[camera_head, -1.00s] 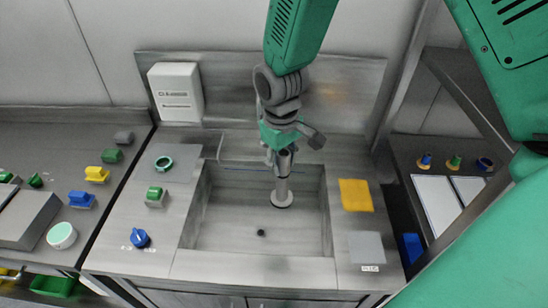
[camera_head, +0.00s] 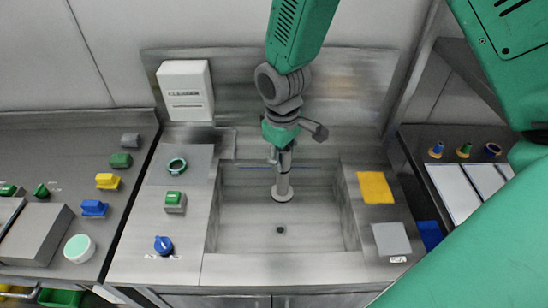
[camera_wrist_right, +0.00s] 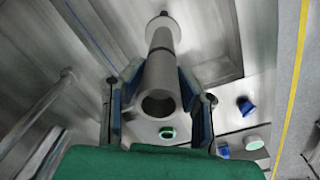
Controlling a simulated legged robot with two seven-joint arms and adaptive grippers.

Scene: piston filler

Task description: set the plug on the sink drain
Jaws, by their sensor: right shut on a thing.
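The plug (camera_head: 283,193) is a grey upright tube with a wide round flange at its lower end. My right gripper (camera_head: 280,157) is shut around its upper part; in the right wrist view the tube (camera_wrist_right: 160,82) lies between the two fingers of the gripper (camera_wrist_right: 160,108), its open end facing the camera. The sink (camera_head: 240,212) is a steel basin, and its drain (camera_head: 280,230) is a small dark hole in the floor. The flange appears straight behind the drain in the head view, apart from it; its height above the floor is hard to judge. My left gripper is out of view.
Left of the basin are a green ring (camera_head: 177,165), a green button (camera_head: 174,199) and a blue knob (camera_head: 163,244). A yellow cloth (camera_head: 376,187) and a grey plate (camera_head: 391,238) lie to the right. The basin floor around the drain is clear.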

